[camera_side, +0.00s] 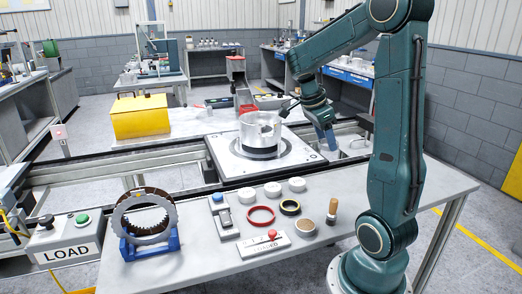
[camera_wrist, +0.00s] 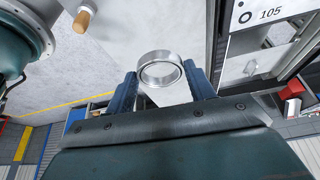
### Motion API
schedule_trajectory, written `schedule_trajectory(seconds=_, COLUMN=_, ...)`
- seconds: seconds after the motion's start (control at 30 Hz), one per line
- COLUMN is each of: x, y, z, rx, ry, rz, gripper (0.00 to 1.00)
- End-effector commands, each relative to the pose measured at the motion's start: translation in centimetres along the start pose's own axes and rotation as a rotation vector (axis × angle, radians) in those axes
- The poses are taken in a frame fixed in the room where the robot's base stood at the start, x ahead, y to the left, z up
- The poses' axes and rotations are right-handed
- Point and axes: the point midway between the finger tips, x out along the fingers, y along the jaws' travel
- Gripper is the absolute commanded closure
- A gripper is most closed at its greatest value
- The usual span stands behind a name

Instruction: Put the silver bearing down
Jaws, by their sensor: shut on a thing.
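In the side view my gripper (camera_side: 327,138) hangs fingers down past the far edge of the grey table (camera_side: 350,188), to the right of the pallet plate (camera_side: 222,158). The bearing cannot be made out clearly there. What lies directly under it is hard to tell.
A large metal housing (camera_side: 258,128) stands on the pallet plate, left of my gripper. The near table holds white pucks (camera_side: 272,189), a red ring (camera_side: 261,222), a wooden-handled tool (camera_side: 332,208) and a toothed ring in a blue stand (camera_side: 150,250). A plate marked 105 (camera_wrist: 275,12) shows upper right.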

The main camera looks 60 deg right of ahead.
Motion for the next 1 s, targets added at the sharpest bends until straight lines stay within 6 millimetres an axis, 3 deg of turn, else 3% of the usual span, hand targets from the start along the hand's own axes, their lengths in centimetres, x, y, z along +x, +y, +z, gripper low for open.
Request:
schedule_trajectory(seconds=0.6, x=10.5, y=0.1, z=4.3, rx=-0.002, ry=0.0, rz=0.003, gripper=0.71)
schedule_trajectory(seconds=1.0, x=11.7, y=0.0, z=4.9, rx=-0.002, ry=0.0, rz=0.0, gripper=0.71)
